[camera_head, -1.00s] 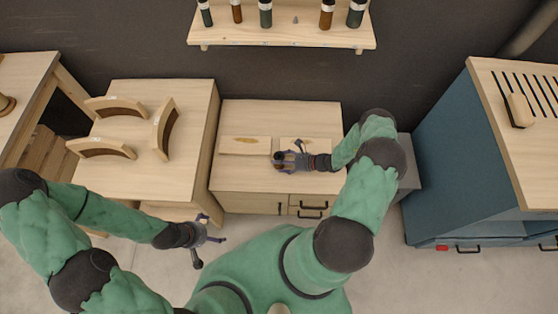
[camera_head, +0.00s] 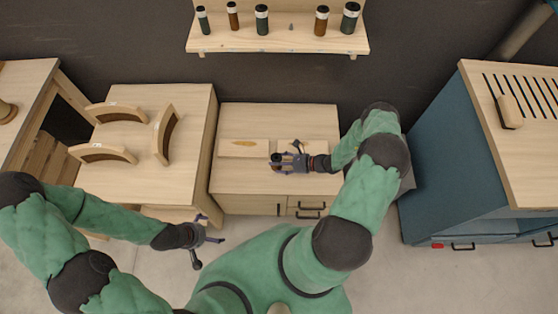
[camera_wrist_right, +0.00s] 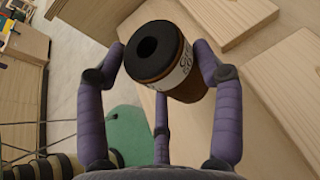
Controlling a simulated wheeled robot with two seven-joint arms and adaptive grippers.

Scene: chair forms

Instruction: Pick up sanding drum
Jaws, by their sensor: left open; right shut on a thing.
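The sanding drum (camera_wrist_right: 160,68) is a brown cylinder with a black end, a dark centre hole and a white printed label. In the right wrist view it sits tilted between the purple fingers of my right gripper (camera_wrist_right: 160,78), which is shut on it. In the head view my right gripper (camera_head: 283,161) is over the low wooden cabinet, with the drum's dark end (camera_head: 277,158) at its fingertips. My left gripper (camera_head: 208,240) is open and empty, low in front of the left table, over the floor.
Two flat wooden boards (camera_head: 244,149) lie on the low cabinet (camera_head: 320,120). A blue cabinet (camera_head: 450,160) with a slotted wooden top stands right.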

